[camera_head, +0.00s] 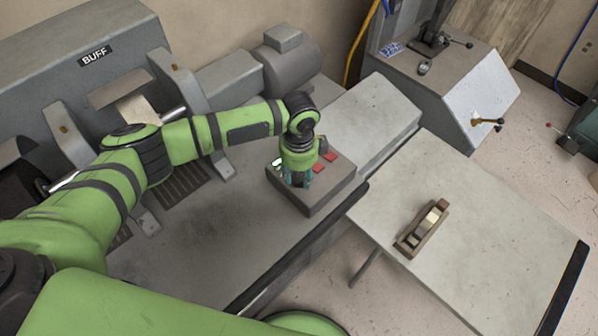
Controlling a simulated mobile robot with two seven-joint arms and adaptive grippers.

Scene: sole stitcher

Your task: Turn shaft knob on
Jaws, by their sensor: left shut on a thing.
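A grey control box (318,198) with red and light buttons on its top sits on the grey machine bench. My left gripper (297,183) is over the left part of the box top, pointing down, with its fingers at the panel. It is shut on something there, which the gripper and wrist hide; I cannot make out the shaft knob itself. Two red buttons (331,156) show to the right of the gripper, and a light green-white one (278,162) shows to its left. My right gripper is not in view.
A grey machine labelled BUFF (95,56) stands behind my left arm, with a motor housing (287,62) beside it. Another machine (440,75) stands at the back right.

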